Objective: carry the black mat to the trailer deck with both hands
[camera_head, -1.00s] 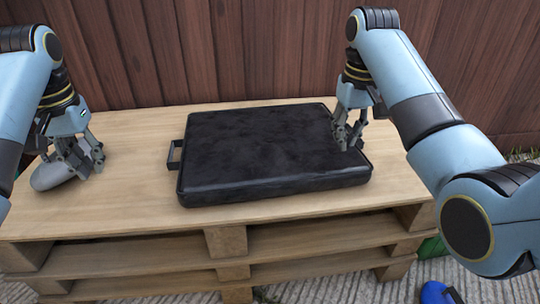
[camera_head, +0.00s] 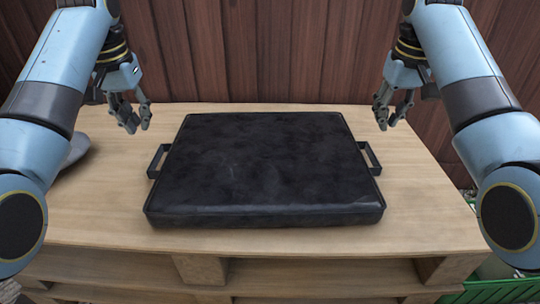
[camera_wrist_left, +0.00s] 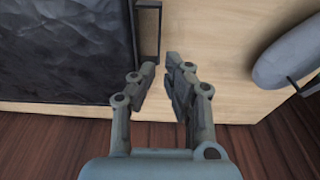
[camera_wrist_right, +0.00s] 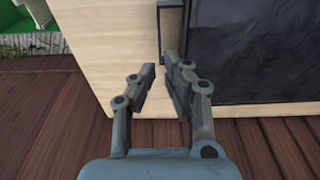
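The black mat (camera_head: 265,165) lies flat on a wooden pallet stack (camera_head: 425,215), with a dark loop handle on its left side (camera_head: 156,161) and another on its right side (camera_head: 371,158). My left gripper (camera_head: 139,128) is open and empty above and behind the left handle, which also shows in the left wrist view (camera_wrist_left: 147,32). My right gripper (camera_head: 388,123) is open and empty above and behind the right handle, which also shows in the right wrist view (camera_wrist_right: 170,30). Neither gripper touches the mat. I cannot see the trailer deck.
A grey rounded object (camera_wrist_left: 285,50) lies on the pallet's left part, partly behind my left arm in the head view. A dark wooden wall (camera_head: 270,50) stands close behind the pallet. A green crate (camera_head: 500,290) is on the ground at the lower right.

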